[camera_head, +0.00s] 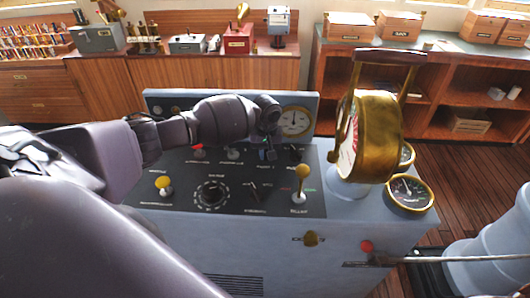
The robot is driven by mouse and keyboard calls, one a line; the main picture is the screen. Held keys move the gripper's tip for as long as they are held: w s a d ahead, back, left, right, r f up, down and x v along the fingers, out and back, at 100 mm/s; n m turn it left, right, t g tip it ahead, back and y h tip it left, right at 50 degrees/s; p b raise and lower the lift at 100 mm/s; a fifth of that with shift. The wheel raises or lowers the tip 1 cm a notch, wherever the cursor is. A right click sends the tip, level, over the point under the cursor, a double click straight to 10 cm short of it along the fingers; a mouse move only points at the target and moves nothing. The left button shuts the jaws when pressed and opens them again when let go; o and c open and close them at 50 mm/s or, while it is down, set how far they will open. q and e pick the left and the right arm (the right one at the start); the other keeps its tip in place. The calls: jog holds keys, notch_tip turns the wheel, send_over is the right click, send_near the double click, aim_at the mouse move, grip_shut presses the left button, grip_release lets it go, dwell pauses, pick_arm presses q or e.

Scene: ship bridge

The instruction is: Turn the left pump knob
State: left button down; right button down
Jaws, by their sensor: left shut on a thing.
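The grey-blue control console (225,262) stands in front of me with a black panel on its top. My left arm reaches in from the left across the console. My left gripper (267,140) points down at the rear of the panel, shut on the left pump knob (266,155). Little of that knob shows beneath the fingers. A second small dark knob (295,153) sits just right of it, apart from the gripper. My right gripper is not in view.
A yellow-knobbed lever (301,178) stands close in front on the right, and another yellow knob (164,184) on the left. The tall brass telegraph (376,125) rises right of the panel, beside a round gauge (408,192). Wooden cabinets (180,85) stand behind.

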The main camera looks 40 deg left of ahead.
pick_arm(q)
jog(key=n, duration=0.5)
jog(key=shift+w+d+n, duration=0.2)
jog(key=shift+w+n, duration=0.1)
jog(key=shift+r, duration=0.1)
dwell(0.4)
jog(key=c, duration=1.1)
grip_release()
jog(key=shift+c, duration=0.2)
notch_tip(320, 180, up, 11)
jog(key=shift+b, duration=0.3)
